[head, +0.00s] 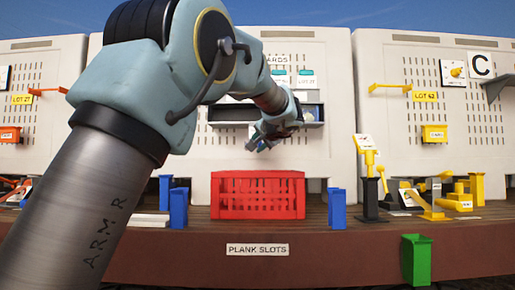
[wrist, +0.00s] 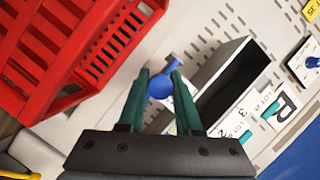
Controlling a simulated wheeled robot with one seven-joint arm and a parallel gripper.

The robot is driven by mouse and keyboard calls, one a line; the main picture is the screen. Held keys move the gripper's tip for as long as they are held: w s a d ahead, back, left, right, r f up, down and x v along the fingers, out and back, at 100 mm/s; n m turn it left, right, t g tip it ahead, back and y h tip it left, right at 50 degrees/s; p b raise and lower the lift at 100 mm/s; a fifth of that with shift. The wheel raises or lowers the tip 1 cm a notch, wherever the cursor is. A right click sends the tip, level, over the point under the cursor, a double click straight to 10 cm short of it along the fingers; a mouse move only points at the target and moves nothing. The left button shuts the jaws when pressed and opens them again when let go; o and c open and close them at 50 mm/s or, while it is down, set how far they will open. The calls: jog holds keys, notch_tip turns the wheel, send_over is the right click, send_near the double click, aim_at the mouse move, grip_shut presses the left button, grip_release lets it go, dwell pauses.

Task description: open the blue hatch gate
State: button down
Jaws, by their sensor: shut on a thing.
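My gripper (head: 262,140) is in front of the grey wall panel, above the red crate, and is small in the head view. In the wrist view its two teal fingers (wrist: 160,85) are shut on a blue knob (wrist: 160,88), with a short blue piece sticking out beyond it. I take the knob to be a handle of the blue hatch gate, but the gate's panel cannot be made out. A grey-framed compartment with a dark inside (wrist: 228,85) is just beside the fingers. In the head view my arm and gripper cover part of this area.
A red slatted crate (head: 258,195) stands on the ledge below my gripper. Blue bins (head: 179,208) and (head: 337,208) flank it. Yellow stands and fixtures (head: 440,200) are at the right, and a green bin (head: 416,260) is in front of the ledge.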

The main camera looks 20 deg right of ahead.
jog(key=c, duration=0.6)
grip_release()
jog(key=b+v, duration=0.2)
jog(key=v, duration=0.8)
jog(key=shift+s+b, duration=0.35)
jog(key=shift+r, duration=0.1)
